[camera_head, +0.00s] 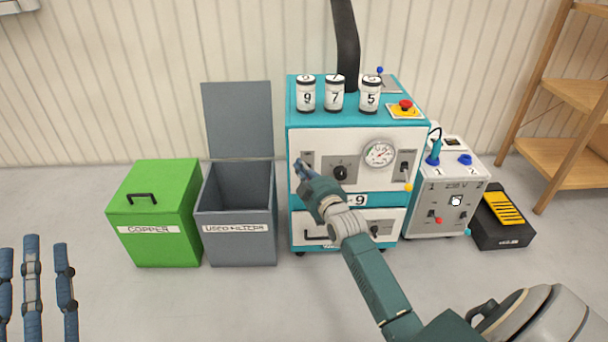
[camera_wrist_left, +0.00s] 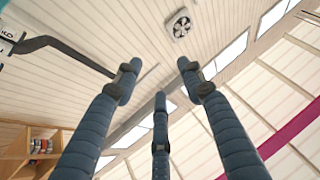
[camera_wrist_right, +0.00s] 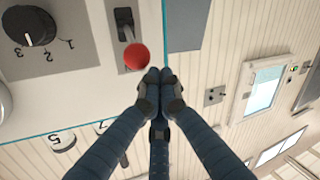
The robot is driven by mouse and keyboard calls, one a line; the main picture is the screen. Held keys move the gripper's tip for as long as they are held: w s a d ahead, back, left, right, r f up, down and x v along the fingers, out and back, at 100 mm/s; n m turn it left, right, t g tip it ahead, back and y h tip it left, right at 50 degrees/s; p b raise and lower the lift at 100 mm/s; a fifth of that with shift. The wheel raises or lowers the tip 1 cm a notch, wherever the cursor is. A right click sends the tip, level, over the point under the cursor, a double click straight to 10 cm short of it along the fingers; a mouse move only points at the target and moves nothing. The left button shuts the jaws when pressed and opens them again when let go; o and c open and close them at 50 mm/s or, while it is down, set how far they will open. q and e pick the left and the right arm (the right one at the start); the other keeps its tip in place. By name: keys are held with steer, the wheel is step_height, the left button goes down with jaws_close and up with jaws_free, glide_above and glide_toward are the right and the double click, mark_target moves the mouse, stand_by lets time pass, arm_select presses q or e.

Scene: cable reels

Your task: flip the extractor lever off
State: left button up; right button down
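The teal and white extractor cabinet (camera_head: 350,128) stands in the middle of the head view. In the right wrist view, a lever with a red ball end (camera_wrist_right: 136,57) sits on a grey plate beside a black dial (camera_wrist_right: 30,26). The ball is at the plate's end toward the numbered canisters. My right gripper (camera_head: 300,168) is at the left of the cabinet's front panel and partly hides that plate. Its fingers (camera_wrist_right: 157,77) are closed together, empty, close beside the red ball; contact is unclear. My left gripper (camera_head: 35,245) is spread open and empty, also in its wrist view (camera_wrist_left: 160,85).
Numbered canisters (camera_head: 335,93) and a red emergency button (camera_head: 405,105) are on the cabinet top. A gauge (camera_head: 379,154) and another switch (camera_head: 404,163) are on its front. An open grey bin (camera_head: 237,240) and green copper box (camera_head: 155,215) stand left; a grey unit (camera_head: 450,200) stands right.

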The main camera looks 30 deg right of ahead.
arm_select(q)
steer(key=shift+s+a+r+t, duration=0.1)
steer(key=shift+s+r+t, duration=0.25)
steer(key=shift+r, duration=0.2)
steer(key=shift+s+r+t, duration=0.25)
steer(key=shift+s+r, duration=0.15)
steer(key=shift+r, duration=0.15)
arm_select(e)
steer(key=shift+s+d+f, duration=0.1)
steer(key=shift+s+f, duration=0.35)
steer(key=shift+s, duration=0.05)
